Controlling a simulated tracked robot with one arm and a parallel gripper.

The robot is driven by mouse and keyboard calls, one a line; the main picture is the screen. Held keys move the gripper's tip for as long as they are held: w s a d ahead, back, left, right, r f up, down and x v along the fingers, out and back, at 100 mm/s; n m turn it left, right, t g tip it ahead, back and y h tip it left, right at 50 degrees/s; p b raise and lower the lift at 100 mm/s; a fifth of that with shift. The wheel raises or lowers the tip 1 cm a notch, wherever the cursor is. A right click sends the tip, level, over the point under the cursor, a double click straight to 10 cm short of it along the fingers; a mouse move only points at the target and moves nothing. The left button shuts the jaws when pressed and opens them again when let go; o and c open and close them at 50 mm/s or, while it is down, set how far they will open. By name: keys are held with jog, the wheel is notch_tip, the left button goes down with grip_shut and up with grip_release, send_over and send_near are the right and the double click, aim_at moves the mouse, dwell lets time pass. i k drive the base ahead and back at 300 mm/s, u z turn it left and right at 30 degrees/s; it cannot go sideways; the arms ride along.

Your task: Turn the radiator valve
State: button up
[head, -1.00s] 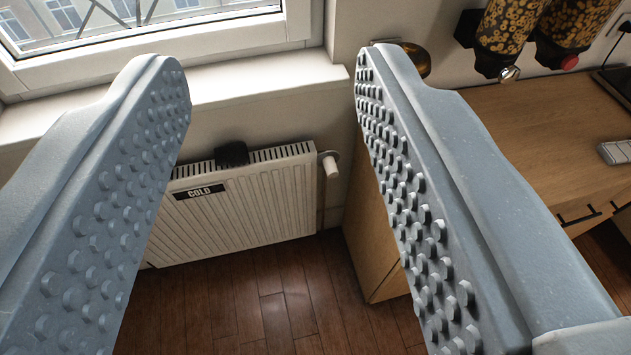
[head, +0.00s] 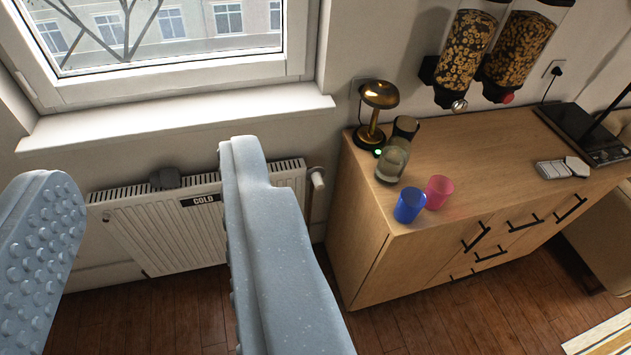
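The white radiator (head: 160,235) with a dark "COLD" label (head: 204,200) is mounted on the wall under the window. Its white valve knob (head: 318,180) sticks out at the top right end, above a thin pipe. My gripper (head: 145,178) is open and empty, its two studded grey fingers wide apart in front of the radiator. The right finger hides part of the radiator's right half. The knob is in clear view to the right of that finger, farther away and not touched.
A wooden cabinet (head: 350,225) stands just right of the valve. It carries a brass lamp (head: 378,95), a glass jar (head: 392,162), a blue cup (head: 409,207) and a pink cup (head: 438,192). The window sill (head: 180,115) juts out above the radiator. Bare floor shows below.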

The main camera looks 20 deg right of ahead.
aim_at(317, 179)
jog(key=z, duration=0.05)
jog(key=i, duration=0.85)
jog(key=u, duration=2.25)
jog(key=i, duration=0.65)
jog(key=z, duration=2.4)
